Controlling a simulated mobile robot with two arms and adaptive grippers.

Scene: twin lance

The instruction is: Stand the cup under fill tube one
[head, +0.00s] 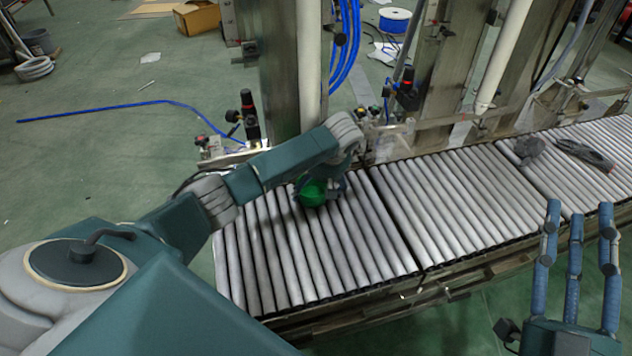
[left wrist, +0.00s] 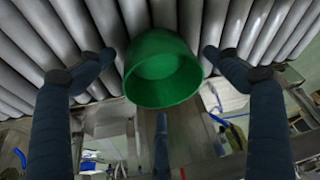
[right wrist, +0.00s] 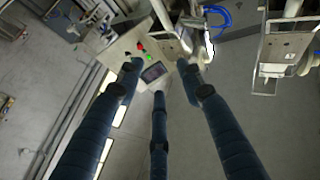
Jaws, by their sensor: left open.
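The green cup (head: 313,194) stands on the roller conveyor (head: 285,265), near its far side. My left gripper (head: 322,187) is at the cup. In the left wrist view its blue fingers are spread on both sides of the cup (left wrist: 160,72), with gaps visible, so it is open around the cup and not closed on it. Two pale vertical tubes show: a left tube (head: 310,60), its lower end hidden by my arm, and a right tube (head: 503,55) ending above the conveyor's far edge. I cannot tell which is fill tube one. My right gripper (head: 579,212) is open and empty.
A grey lump (head: 530,149) and a dark tool (head: 585,155) lie on the rollers at the right. Metal posts, valves (head: 248,115) and blue hoses line the conveyor's far side. The rollers between the cup and the grey lump are clear.

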